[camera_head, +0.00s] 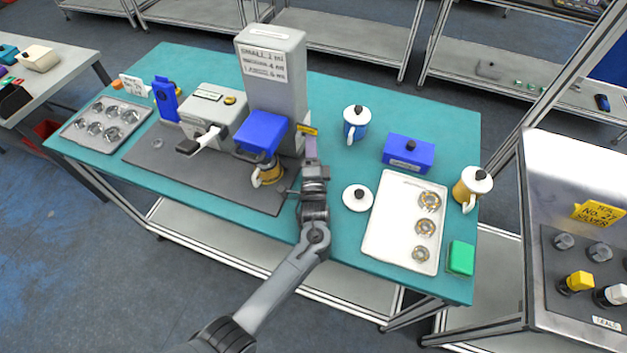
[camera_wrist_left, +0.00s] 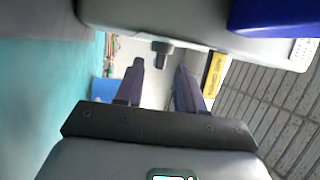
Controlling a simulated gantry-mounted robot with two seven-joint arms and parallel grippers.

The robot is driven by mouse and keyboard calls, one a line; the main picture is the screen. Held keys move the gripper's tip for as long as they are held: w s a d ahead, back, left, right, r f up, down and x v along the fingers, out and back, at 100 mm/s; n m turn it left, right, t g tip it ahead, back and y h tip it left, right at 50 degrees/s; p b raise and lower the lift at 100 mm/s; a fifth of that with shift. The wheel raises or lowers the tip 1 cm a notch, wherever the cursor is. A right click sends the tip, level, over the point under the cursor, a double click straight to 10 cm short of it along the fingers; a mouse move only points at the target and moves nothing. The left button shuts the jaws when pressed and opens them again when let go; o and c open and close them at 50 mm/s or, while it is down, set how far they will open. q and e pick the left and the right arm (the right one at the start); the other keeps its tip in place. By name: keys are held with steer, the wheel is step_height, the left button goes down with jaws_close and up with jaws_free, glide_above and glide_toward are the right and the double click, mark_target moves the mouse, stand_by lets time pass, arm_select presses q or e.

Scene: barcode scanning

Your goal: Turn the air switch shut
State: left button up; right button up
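My left gripper (camera_head: 311,142) reaches up beside the right side of the tall grey machine (camera_head: 273,90). In the left wrist view its two purple fingers (camera_wrist_left: 160,72) stand apart with nothing between the tips. A small dark knob or lever (camera_wrist_left: 162,50) lies just beyond the fingertips, apart from them; it looks like the air switch. A yellow label (camera_wrist_left: 216,74) with small lettering sits beside it on the right, and also shows in the head view (camera_head: 307,130). The switch itself is hidden or too small to make out in the head view. My right gripper is out of view.
Under the machine's blue head (camera_head: 262,132) stands a gold jug (camera_head: 268,172). A dark mat (camera_head: 225,180) lies left of my arm.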

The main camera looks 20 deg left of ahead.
arm_select(q)
steer(key=r+v, duration=0.1)
steer(key=v, duration=0.3)
steer(key=p+v, duration=0.1)
steer(key=v, duration=0.4)
steer(key=r+v, duration=0.1)
steer(key=v, duration=0.3)
steer(key=shift+s+d+r+p, duration=0.25)
steer(key=shift+s+d+p, duration=0.1)
steer(key=shift+s, duration=0.2)
